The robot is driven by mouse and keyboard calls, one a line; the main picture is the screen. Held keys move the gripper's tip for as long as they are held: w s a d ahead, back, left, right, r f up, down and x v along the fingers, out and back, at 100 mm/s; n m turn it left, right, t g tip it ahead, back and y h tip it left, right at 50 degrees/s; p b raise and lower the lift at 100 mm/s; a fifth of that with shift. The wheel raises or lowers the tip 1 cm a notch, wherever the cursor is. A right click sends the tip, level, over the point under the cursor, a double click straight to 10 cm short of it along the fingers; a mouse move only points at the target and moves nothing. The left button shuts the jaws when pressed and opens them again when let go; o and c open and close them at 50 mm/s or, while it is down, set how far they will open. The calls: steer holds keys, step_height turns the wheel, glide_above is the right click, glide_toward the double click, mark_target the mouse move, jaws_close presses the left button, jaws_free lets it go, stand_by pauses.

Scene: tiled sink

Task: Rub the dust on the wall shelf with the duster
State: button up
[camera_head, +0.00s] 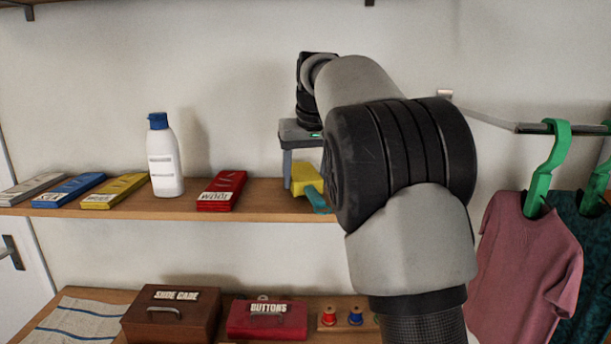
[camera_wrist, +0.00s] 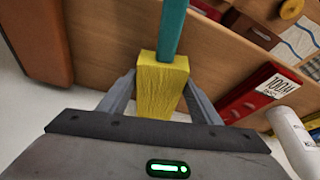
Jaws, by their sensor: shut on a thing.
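The wall shelf (camera_head: 262,192) is a long wooden board across the head view; it also fills the upper part of the wrist view (camera_wrist: 105,35). My gripper (camera_head: 299,178) is over the shelf, right of the red packet, with its fingers pointing down. In the wrist view my gripper (camera_wrist: 160,82) is shut on the duster's yellow block (camera_wrist: 161,92). The duster (camera_head: 306,180) has a teal handle that reaches toward the shelf's front edge. I cannot tell whether the duster touches the board. No dust can be made out; my arm hides the shelf's right part.
A red packet (camera_head: 220,190) and a white bottle (camera_head: 163,160) stand left of my gripper, with several flat packets farther left. A brown block (camera_wrist: 28,40) shows at the wrist view's left. Below is a shelf with boxes (camera_head: 172,312). Clothes (camera_head: 525,255) hang at right.

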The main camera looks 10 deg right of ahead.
mark_target(305, 185)
steer(key=shift+f+b, duration=0.5)
steer(key=shift+f, duration=0.3)
steer(key=shift+s+a+b, duration=0.15)
steer(key=shift+s+b, duration=0.4)
steer(key=shift+s, duration=0.1)
steer(key=shift+s+a+r+b, duration=0.1)
steer(key=shift+s+a+b, duration=0.1)
steer(key=shift+s+b, duration=0.65)
steer(key=shift+s+a+f+b, duration=0.1)
steer(key=shift+s+b, duration=0.15)
steer(key=shift+s, duration=0.4)
steer(key=shift+s+a+f+b, duration=0.1)
steer(key=shift+s+b, duration=0.15)
steer(key=shift+s, duration=0.4)
steer(key=shift+s+a+r+b, duration=0.15)
steer(key=shift+s+b, duration=0.15)
steer(key=shift+s, duration=0.55)
